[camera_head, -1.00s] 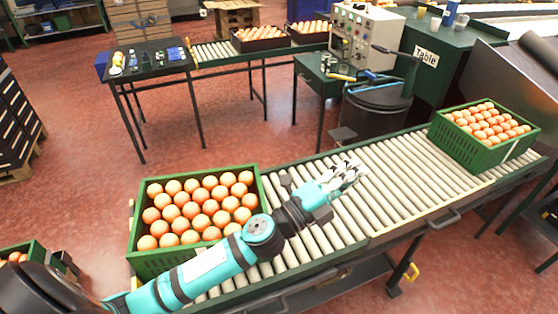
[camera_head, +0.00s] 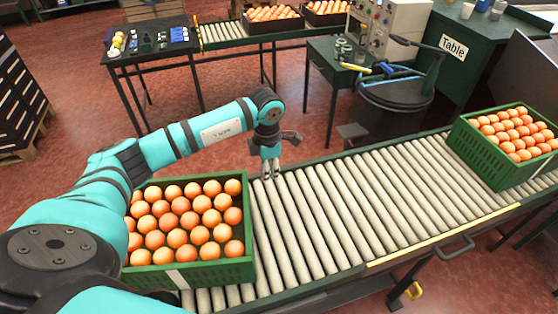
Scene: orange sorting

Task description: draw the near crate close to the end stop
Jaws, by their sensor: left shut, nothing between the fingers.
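The near crate (camera_head: 205,272) is green, full of oranges, and sits upright on the left part of the roller conveyor (camera_head: 345,205). My left arm reaches over its far left side and covers part of its left edge. My left gripper (camera_head: 270,174) points down, shut and empty, just right of the crate's far right corner, over the rollers. I cannot tell whether the fingers touch the crate wall. The end stop cannot be made out; the conveyor's left end is hidden behind the crate and my arm. My right gripper is not in view.
A second green crate (camera_head: 506,177) of oranges stands at the conveyor's right end. The rollers between the crates are bare. Behind stand a black bin (camera_head: 392,105), a green table (camera_head: 322,48) and a black table with small items (camera_head: 150,45).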

